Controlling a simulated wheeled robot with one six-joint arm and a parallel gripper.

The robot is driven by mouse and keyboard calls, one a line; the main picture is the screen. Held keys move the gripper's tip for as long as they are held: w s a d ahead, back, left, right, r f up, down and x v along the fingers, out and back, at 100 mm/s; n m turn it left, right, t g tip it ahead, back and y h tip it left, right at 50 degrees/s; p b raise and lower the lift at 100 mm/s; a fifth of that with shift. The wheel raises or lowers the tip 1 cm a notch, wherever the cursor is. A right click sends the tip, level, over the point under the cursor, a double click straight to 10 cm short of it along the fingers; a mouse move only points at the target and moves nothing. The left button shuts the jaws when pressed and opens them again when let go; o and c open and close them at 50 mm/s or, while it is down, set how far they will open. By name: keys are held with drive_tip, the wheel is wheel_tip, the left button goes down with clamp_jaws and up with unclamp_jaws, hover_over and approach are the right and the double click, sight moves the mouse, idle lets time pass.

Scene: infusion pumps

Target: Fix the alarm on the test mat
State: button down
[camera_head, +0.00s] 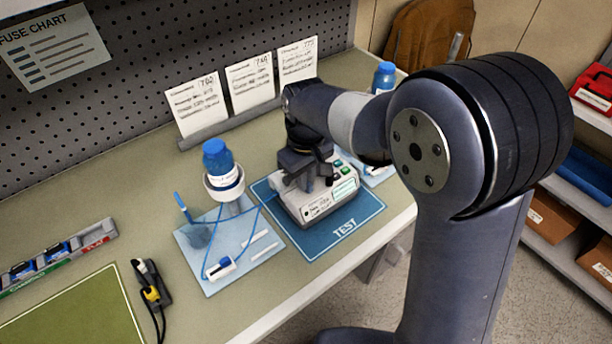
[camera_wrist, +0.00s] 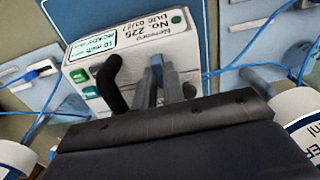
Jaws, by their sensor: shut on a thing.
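The blue test mat (camera_head: 368,210) lies near the front edge of the bench. A white and grey pump (camera_head: 318,208) with green buttons sits on it. My gripper (camera_head: 308,180) is over the pump's top.
Left of the mat is a pale tray (camera_head: 212,275) with a blue-capped bottle (camera_head: 219,160) and blue tubing. Three cards (camera_head: 250,80) stand behind.

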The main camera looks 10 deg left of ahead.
idle(0.4)
drive_tip(key=c, duration=1.5)
unclamp_jaws()
wheel_tip(320, 180, up, 11)
drive_tip(key=shift+f, duration=0.1)
wheel_tip(320, 180, down, 11)
drive_tip(key=shift+r, duration=0.1)
